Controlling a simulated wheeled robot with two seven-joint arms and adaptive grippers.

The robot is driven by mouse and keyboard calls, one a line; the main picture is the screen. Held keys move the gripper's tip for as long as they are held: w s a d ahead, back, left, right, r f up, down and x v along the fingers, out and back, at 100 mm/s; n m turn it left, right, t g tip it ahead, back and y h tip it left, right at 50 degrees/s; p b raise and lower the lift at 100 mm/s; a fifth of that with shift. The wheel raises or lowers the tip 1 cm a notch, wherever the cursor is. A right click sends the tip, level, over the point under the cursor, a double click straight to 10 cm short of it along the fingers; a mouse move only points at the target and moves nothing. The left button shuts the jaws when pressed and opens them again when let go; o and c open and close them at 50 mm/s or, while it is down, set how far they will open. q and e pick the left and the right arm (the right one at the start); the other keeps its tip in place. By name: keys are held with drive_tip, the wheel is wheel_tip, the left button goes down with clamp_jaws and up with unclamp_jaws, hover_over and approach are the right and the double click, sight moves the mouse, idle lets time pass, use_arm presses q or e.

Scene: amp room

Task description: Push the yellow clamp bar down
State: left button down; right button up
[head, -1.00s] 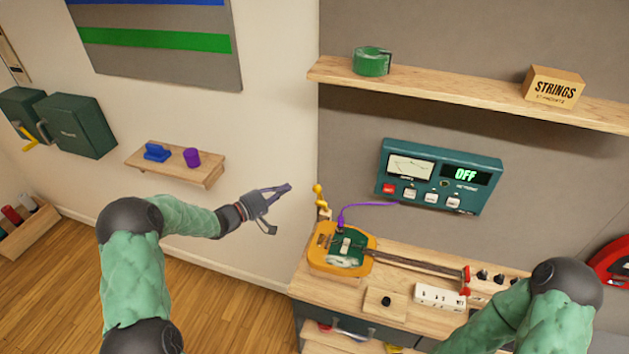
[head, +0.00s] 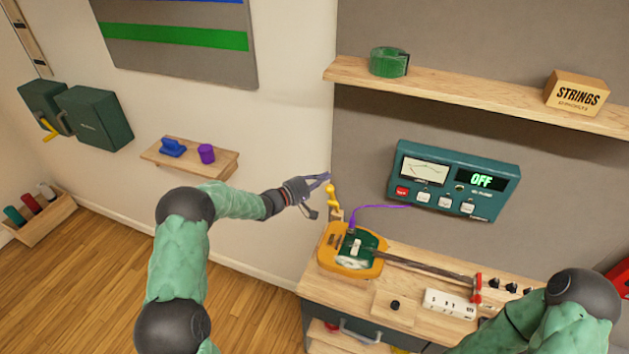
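The yellow clamp bar (head: 331,195) stands upright at the back left corner of the workbench, behind the orange and green guitar-like instrument (head: 350,252). My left gripper (head: 318,195) is just left of the bar, with its fingers spread and nothing between them. Its upper finger reaches close to the bar's top; I cannot tell whether it touches. My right arm comes in at the lower right, and its gripper is out of view.
The instrument's neck runs right along the wooden workbench (head: 408,254). A purple cable (head: 380,207) runs from the instrument to a teal meter box (head: 450,180) reading OFF. A small wall shelf (head: 190,160) is at left, and a long shelf (head: 470,97) is above.

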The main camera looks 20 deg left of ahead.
use_arm(q)
drive_tip(key=s, duration=0.3)
drive_tip(key=shift+s+d+r, duration=0.1)
drive_tip(key=shift+s+d, duration=0.1)
drive_tip(key=shift+d, duration=0.2)
use_arm(e)
drive_tip(key=shift+r, duration=0.2)
drive_tip(key=shift+f, duration=0.1)
